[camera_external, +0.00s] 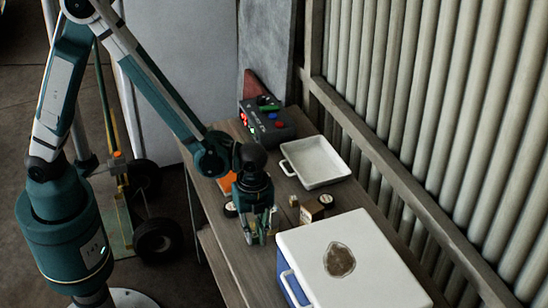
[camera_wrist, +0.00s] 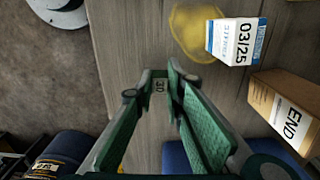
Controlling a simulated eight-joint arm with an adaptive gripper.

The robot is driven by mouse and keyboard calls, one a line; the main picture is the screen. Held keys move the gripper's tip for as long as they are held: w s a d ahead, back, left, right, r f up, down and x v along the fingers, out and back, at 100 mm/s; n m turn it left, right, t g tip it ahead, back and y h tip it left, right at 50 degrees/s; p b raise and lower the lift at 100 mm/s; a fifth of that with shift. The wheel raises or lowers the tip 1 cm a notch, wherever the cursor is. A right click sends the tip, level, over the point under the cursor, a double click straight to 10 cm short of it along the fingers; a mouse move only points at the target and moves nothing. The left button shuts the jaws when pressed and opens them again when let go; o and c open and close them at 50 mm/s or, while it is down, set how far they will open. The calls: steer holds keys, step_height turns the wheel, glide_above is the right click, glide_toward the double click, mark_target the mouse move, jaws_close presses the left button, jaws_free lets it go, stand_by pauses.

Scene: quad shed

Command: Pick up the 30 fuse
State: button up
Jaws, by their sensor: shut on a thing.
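Most of the fuse is hidden by the fingers. In the external view my gripper (camera_external: 261,231) points down over the wooden table, close to the blue and white cooler. The fuse is too small to make out there, and I cannot tell whether it touches the table.
A cooler (camera_external: 350,262) stands right beside my gripper. A white tray (camera_external: 313,162) and a dark control box (camera_external: 265,128) lie farther back. A 03/25 box (camera_wrist: 236,41) and a brown END box (camera_wrist: 286,109) are close on the right, near a yellow patch (camera_wrist: 193,31).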

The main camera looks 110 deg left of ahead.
mark_target(255, 234)
steer(key=shift+r+p, duration=0.75)
steer(key=shift+r, duration=3.65)
steer(key=shift+r, duration=0.1)
